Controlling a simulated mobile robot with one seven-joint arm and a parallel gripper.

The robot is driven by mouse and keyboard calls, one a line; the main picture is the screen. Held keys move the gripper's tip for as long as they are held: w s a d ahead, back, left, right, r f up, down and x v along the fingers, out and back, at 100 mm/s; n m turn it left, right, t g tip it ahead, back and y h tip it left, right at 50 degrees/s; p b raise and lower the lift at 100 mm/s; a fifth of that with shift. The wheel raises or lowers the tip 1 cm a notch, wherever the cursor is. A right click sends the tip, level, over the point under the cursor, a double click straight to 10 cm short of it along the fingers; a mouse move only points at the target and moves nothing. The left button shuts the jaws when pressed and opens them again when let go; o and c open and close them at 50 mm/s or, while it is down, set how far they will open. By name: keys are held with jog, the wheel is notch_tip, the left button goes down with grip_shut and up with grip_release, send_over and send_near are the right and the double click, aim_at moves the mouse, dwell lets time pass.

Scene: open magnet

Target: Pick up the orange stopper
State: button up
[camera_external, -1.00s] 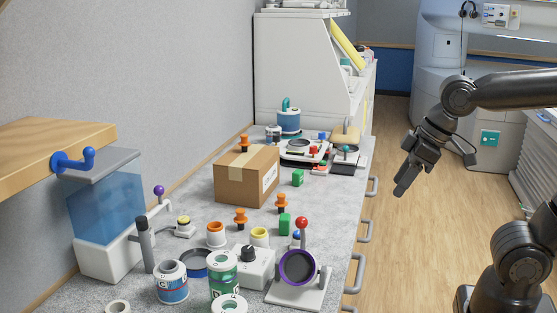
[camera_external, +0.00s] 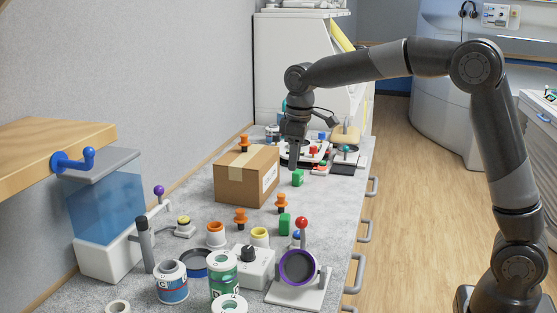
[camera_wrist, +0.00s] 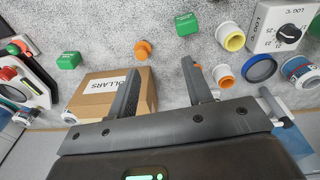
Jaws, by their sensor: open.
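Three orange stoppers show in the external view: one (camera_external: 240,219) in front of the cardboard box, one (camera_external: 281,204) to its right beside a green block, and one (camera_external: 244,143) at the box's far side, its base hidden. My gripper (camera_external: 293,158) is over the bench, right of the box, pointing down, empty. In the wrist view my gripper (camera_wrist: 161,68) is open, its fingers spread wide. One orange stopper (camera_wrist: 143,50) shows beyond the left fingertip. Another orange piece (camera_wrist: 195,65) is partly hidden at the right fingertip.
The cardboard box (camera_external: 240,181) stands close to my gripper. Green blocks (camera_external: 297,178) (camera_external: 285,224) stand on the bench. An orange-rimmed white cup (camera_external: 216,234), a yellow-rimmed cup (camera_external: 260,237) and a dial box (camera_external: 254,265) crowd the front.

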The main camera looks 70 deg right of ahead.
jog(key=g, duration=0.1)
send_over(281, 195)
jog(key=f, duration=0.6)
jog(key=shift+s+d, duration=0.1)
jog(key=shift+d, duration=0.3)
notch_tip(281, 195, down, 5)
jog(key=shift+f, duration=0.2)
jog(key=shift+a+f, duration=0.2)
jog(key=shift+f, duration=1.15)
jog(key=shift+a+f, duration=0.15)
jog(key=shift+f, duration=1.2)
jog(key=shift+c, duration=0.4)
jog(key=c, duration=0.7)
jog(key=shift+r, duration=0.1)
